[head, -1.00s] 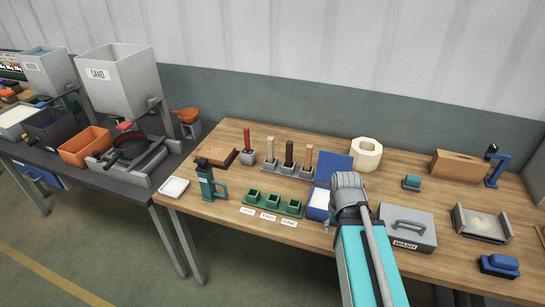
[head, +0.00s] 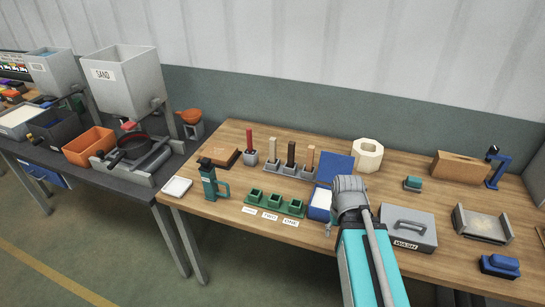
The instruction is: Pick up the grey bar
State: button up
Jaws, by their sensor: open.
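No thing is plainly the grey bar. A pale upright bar (head: 272,150) in the grey slotted holder (head: 286,170) at the middle of the wooden table looks greyish to tan. A dark grey bar-like piece (head: 152,157) also lies on the grey stand at the left table. I cannot tell which one is meant. My arm reaches in from the bottom right, and my gripper (head: 331,228) shows only a small grey part beside the wrist, low over the table's front. It is open, with no object seen in it, and stands in front and to the right of the holder.
A dark upright bar (head: 291,153), a tan one (head: 310,158) and a red one (head: 249,140) stand nearby. A white ring block (head: 368,155) stands behind.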

aim_at(272, 141)
jog(key=k, duration=1.25)
jog(key=u, duration=0.35)
jog(key=i, duration=0.5)
jog(key=u, duration=0.5)
jog(key=i, duration=1.45)
jog(key=z, duration=0.85)
